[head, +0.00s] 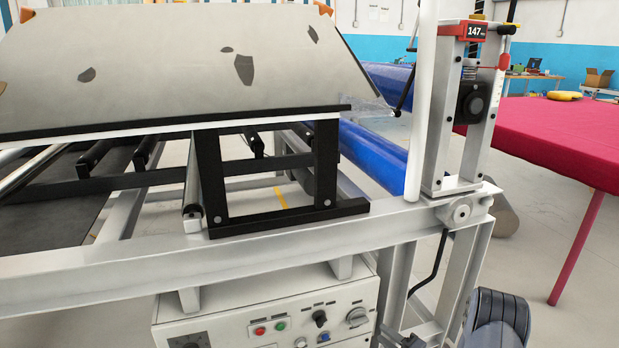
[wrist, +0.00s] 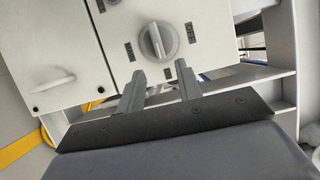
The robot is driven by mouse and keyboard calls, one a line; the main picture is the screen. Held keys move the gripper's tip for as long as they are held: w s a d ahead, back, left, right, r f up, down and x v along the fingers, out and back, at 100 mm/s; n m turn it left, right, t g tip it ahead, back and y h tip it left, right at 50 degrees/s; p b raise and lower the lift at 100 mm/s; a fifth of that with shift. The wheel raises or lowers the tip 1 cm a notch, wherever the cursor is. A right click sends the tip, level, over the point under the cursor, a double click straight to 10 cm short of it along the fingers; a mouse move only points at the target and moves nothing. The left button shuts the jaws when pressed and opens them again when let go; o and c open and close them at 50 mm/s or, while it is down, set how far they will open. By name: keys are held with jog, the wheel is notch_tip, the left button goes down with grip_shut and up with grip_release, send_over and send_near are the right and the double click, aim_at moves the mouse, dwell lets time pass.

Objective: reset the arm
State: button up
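My gripper (wrist: 160,77) shows in the wrist view with its two grey fingers apart and nothing between them. Just beyond the fingertips is a white control box with a round grey rotary knob (wrist: 158,41). I cannot tell the exact gap, but the fingers do not appear to grip the knob. In the head view a dark blue-grey part of my arm (head: 497,318) shows at the lower right.
The control box (head: 235,317) hangs under a grey metal machine frame (head: 150,254). A slanted beige board (head: 185,65) lies above. An upright post (head: 462,110) with a red "147" display stands right of it. A red-covered table (head: 560,135) is at right.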

aim_at(364, 318)
jog(key=v, duration=0.5)
jog(key=b+x, duration=0.2)
jog(key=x, duration=0.9)
jog(key=shift+a+f, duration=0.1)
jog(key=shift+a, duration=0.05)
jog(key=shift+r+n+p, duration=0.3)
jog(key=shift+r+p, duration=0.1)
jog(key=shift+p, duration=0.15)
jog(key=shift+r+n, duration=0.15)
jog(key=shift+n, duration=0.35)
jog(key=n+h, duration=0.1)
jog(key=n, duration=0.1)
jog(key=n+g+h+p, duration=0.1)
jog(key=n, duration=0.1)
jog(key=shift+s+r, duration=0.1)
jog(key=shift+r, duration=0.2)
jog(key=shift+a+g, duration=0.1)
jog(key=shift+g, duration=0.2)
